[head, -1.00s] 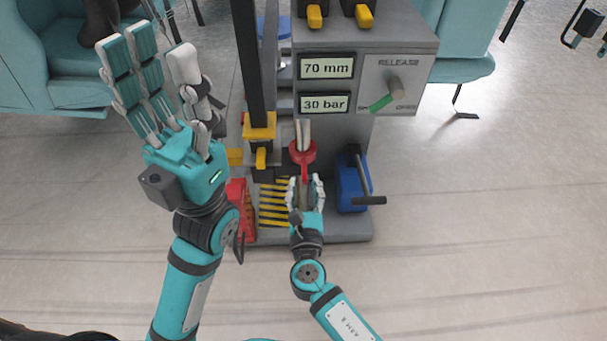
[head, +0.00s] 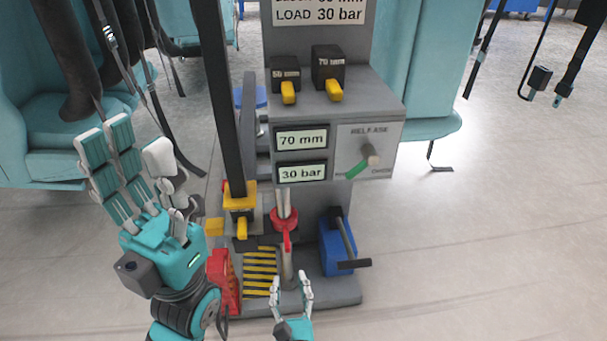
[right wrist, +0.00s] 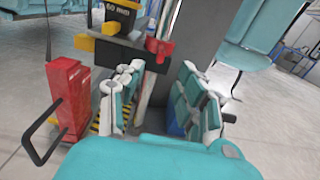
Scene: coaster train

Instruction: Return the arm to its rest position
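My right gripper (head: 291,290) is low at the bottom of the head view, in front of the grey machine's base. Its fingers are apart with nothing between them, and they also show apart in the right wrist view (right wrist: 160,98). My left gripper (head: 125,165) is raised at the left of the head view, with its fingers spread and empty. The grey machine (head: 365,105) stands in front of me, with displays reading 70 mm and 30 bar. A red collar (head: 285,224) sits on its upright rod, beyond my right gripper.
A blue unit with a crank (head: 336,248) stands at the right of the base. A red jack-like item (head: 219,276) stands at the left, also in the right wrist view (right wrist: 72,95). Teal seats (head: 419,80) flank the machine. Floor at the right (head: 480,250) is clear.

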